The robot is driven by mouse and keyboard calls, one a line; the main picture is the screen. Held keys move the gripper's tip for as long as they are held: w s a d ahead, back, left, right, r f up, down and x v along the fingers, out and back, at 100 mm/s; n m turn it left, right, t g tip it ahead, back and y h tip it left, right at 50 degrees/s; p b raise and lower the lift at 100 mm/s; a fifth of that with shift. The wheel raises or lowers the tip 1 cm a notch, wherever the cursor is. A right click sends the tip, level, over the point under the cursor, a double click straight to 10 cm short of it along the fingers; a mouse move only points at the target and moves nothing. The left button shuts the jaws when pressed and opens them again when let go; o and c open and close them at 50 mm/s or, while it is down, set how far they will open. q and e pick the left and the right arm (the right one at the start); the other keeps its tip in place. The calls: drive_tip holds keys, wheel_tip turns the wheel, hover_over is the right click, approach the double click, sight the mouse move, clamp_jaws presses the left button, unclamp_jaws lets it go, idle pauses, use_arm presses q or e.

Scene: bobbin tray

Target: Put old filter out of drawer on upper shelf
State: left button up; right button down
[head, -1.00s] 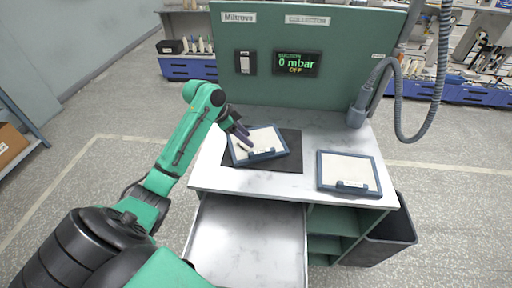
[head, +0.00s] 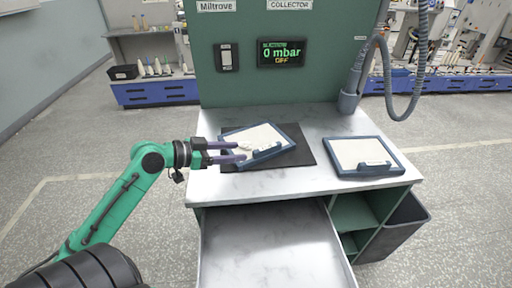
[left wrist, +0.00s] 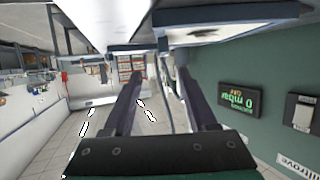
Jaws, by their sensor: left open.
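One flat filter with a blue frame and pale face (head: 262,139) lies askew on the dark mat on the bench. A similar filter (head: 362,153) lies on the bench to its right. I cannot tell which is the old one. My left gripper (head: 243,152) is open and empty, its fingers at the left side of the filter on the mat; contact is unclear. Its two fingers (left wrist: 162,80) are spread in the left wrist view, with blue framing above them. The drawer (head: 268,245) is pulled out and empty. The upper shelf (head: 352,212) is open under the bench's right side. My right gripper is not seen.
A dark bin (head: 400,232) stands right of the shelves. A grey hose (head: 398,85) hangs at the bench's right back. The green panel (head: 232,95) has a display (head: 281,53) reading 0 mbar, OFF. The bench front between the filters is clear.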

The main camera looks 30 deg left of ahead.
sight(264, 148)
use_arm(q)
drive_tip(key=x, duration=0.4)
drive_tip(key=shift+w+p, duration=0.15)
drive_tip(key=shift+p, duration=0.15)
drive_tip(key=x, duration=0.2)
drive_tip(key=shift+w+p, duration=0.4)
drive_tip(key=p+x, duration=0.1)
drive_tip(key=x, duration=0.3)
drive_tip(key=shift+a+f, duration=0.1)
drive_tip(key=shift+f, duration=0.1)
drive_tip(key=shift+s, duration=0.1)
clamp_jaws()
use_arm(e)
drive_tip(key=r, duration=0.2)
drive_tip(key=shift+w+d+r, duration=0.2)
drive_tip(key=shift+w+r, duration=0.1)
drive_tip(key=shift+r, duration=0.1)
